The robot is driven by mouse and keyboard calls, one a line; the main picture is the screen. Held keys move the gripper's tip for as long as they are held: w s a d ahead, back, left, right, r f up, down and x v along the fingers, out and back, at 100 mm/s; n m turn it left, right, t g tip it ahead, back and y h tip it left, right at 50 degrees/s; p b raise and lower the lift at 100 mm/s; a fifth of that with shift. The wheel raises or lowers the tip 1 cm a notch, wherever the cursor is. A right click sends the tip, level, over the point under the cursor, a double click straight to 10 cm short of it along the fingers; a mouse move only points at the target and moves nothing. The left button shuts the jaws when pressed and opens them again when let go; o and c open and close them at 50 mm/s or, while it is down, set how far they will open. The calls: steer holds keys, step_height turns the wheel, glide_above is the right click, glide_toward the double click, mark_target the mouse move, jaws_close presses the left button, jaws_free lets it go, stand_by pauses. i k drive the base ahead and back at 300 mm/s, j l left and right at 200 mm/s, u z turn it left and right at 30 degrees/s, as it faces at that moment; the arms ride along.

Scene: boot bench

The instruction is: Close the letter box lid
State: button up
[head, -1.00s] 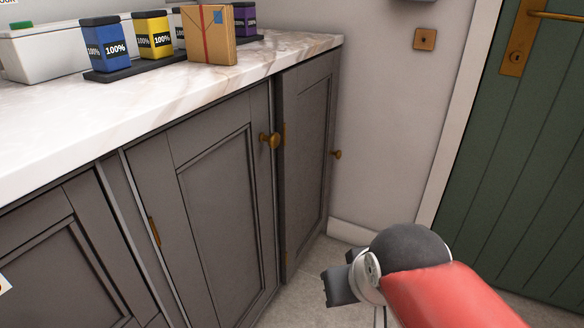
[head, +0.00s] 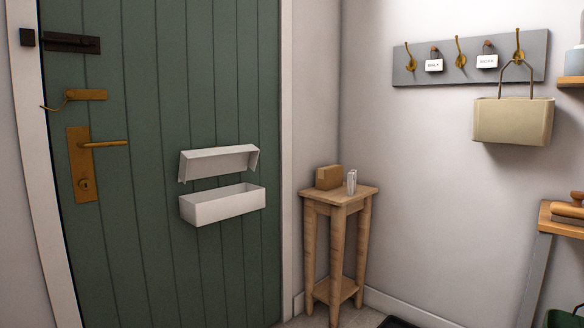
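The white letter box (head: 222,206) is fixed to the green door (head: 155,250) at about middle height. Its lid (head: 219,161) is raised above the box, with a clear gap between the lid's front and the box rim. The inside of the box is mostly hidden from this angle. My gripper is outside the present head view.
A brass door handle (head: 102,144) sticks out left of the letter box. A small wooden stand (head: 341,194) with a brown box (head: 328,177) on top stands to the right. A beige basket (head: 513,121) hangs from a hook rail (head: 470,60). A wooden shelf (head: 560,222) juts in at right.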

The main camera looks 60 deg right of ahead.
mark_target(195, 165)
steer(key=z, duration=1.75)
steer(key=i+l+u, duration=0.2)
steer(key=i+l, duration=0.05)
steer(key=l, duration=0.1)
